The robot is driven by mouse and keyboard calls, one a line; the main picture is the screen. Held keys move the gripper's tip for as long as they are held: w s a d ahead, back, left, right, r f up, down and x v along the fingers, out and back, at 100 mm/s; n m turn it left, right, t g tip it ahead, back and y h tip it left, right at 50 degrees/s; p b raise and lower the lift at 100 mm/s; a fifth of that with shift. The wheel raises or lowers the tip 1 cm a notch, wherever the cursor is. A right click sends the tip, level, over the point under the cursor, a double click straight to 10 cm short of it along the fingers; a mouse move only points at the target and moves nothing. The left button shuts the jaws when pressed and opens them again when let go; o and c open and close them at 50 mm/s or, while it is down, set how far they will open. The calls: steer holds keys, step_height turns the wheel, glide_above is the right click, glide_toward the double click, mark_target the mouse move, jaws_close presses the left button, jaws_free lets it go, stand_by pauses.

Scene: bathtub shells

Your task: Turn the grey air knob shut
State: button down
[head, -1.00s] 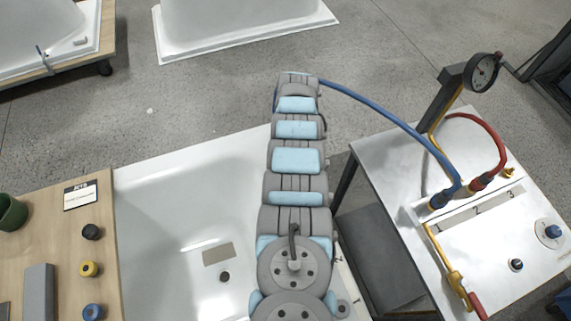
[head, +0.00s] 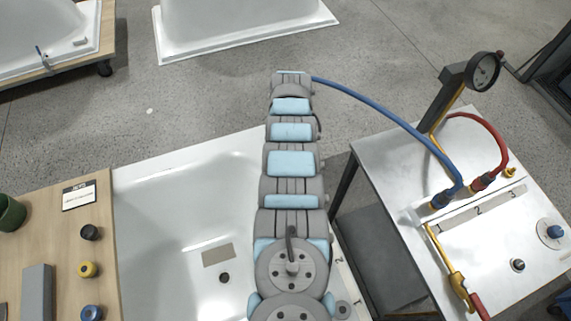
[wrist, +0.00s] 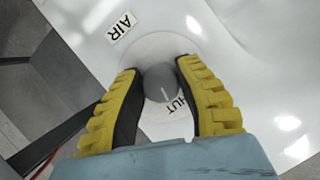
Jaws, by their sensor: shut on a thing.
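In the wrist view the grey air knob (wrist: 161,81) sits on a round base on the white tub shell. A white pointer line on the knob runs downward, just left of printed letters reading "HUT" (wrist: 178,105), partly covered. An "AIR" label (wrist: 121,28) is stuck on the shell at upper left. My gripper (wrist: 159,68), with yellow-backed black fingers, is shut on the knob, one finger on each side. In the head view my arm hides the knob and gripper.
In the head view a steel table (head: 385,165) at right carries a gauge (head: 484,71), a blue hose (head: 385,115) and a red hose (head: 495,135). A wooden bench (head: 50,240) with several knobs stands at left. Another white shell (head: 245,25) lies behind.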

steer(key=shift+n+h, duration=0.5)
steer(key=shift+n, duration=0.9)
steer(key=c, duration=0.7)
jaws_free()
steer(key=shift+o, duration=0.2)
steer(key=shift+r, duration=0.1)
steer(key=shift+r, duration=4.9)
